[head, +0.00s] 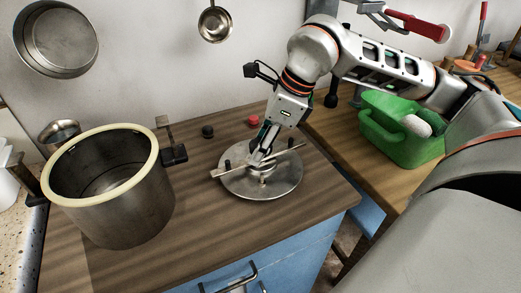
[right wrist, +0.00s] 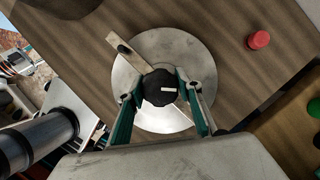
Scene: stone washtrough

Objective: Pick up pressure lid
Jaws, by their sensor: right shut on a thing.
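The pressure lid (head: 284,186) is a round metal disc with a bar across its top and a dark central knob. It lies on the wooden counter, right of the pot, in the head view. My right gripper (head: 262,158) comes down on it from above. In the right wrist view the lid (right wrist: 200,62) is below the gripper (right wrist: 160,92), whose fingers are shut on the dark knob (right wrist: 158,86) from both sides. The large metal pot (head: 118,205) with a cream rim stands open at the left. My left gripper is not in view.
A red knob (head: 253,121) and a black knob (head: 208,131) sit on the counter behind the lid. A green basket (head: 400,150) holding a white object stands at the right. A small pan (head: 214,24) hangs on the wall.

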